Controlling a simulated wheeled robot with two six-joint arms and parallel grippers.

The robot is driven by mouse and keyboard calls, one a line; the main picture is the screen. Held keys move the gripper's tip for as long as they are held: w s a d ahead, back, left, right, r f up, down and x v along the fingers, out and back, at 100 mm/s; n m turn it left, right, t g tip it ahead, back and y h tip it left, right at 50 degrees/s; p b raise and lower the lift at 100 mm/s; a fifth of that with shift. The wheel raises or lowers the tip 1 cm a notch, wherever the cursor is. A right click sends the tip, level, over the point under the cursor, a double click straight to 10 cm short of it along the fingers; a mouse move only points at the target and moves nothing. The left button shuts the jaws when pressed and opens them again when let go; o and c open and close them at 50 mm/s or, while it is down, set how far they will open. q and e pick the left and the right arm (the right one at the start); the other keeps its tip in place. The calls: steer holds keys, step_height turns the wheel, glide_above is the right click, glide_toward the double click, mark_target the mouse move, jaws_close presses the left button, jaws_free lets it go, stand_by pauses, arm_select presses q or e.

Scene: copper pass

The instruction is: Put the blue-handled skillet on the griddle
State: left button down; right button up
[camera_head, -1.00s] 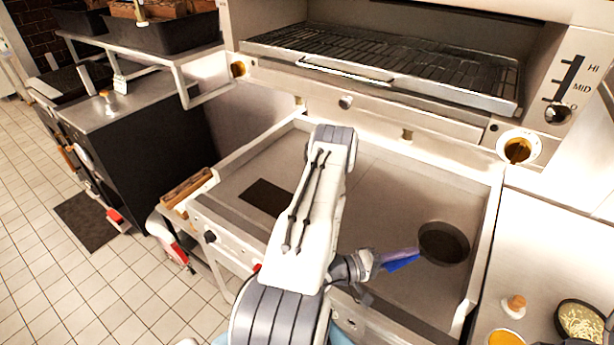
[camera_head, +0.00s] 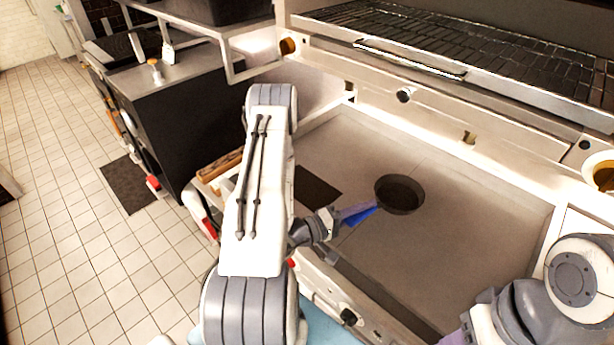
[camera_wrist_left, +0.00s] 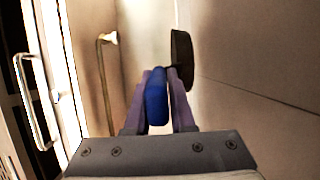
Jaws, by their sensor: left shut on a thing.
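The dark round skillet (camera_head: 400,194) with a blue handle (camera_head: 362,216) is over the middle of the flat steel griddle (camera_head: 450,255) in the head view. My left gripper (camera_head: 354,211) is shut on the handle. In the left wrist view the blue handle (camera_wrist_left: 156,100) sits between the two purple fingers, with the dark pan (camera_wrist_left: 181,60) seen edge-on beyond them. I cannot tell whether the pan touches the griddle surface. My right arm shows at the lower right, with only a bit of its purple gripper at the bottom edge.
A dark rectangular patch (camera_head: 316,188) lies at the griddle's left. Raised steel walls border the griddle's back and right. A broiler with a wire rack (camera_head: 470,50) stands above the back. Much of the griddle's right side is clear.

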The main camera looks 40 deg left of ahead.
arm_select(q)
steer(key=s+a+r+n+y+b, duration=0.1)
steer(key=s+a+r+y+b, duration=0.2)
steer(key=a, duration=0.5)
arm_select(e)
step_height(320, 180, down, 7)
steer(key=b, duration=0.2)
arm_select(q)
steer(key=shift+n+t+h, duration=0.3)
steer(key=shift+t, duration=0.1)
steer(key=shift+w+a+f+p, duration=0.2)
steer(key=shift+a+f+p, duration=0.5)
steer(key=shift+a+f, duration=1.15)
steer(key=shift+w+a+f+p, duration=0.2)
steer(key=shift+a+f+p, duration=0.45)
steer(key=shift+a+f, duration=1.2)
steer(key=shift+w+a+f+p, duration=0.2)
steer(key=shift+a+f+p, duration=0.5)
steer(key=shift+a+f, duration=1.15)
steer(key=shift+a+r, duration=0.35)
steer(key=shift+r, duration=0.05)
arm_select(e)
step_height(320, 180, up, 5)
steer(key=shift+f, duration=0.1)
arm_select(q)
steer(key=shift+f, duration=0.1)
arm_select(e)
steer(key=shift+f, duration=0.1)
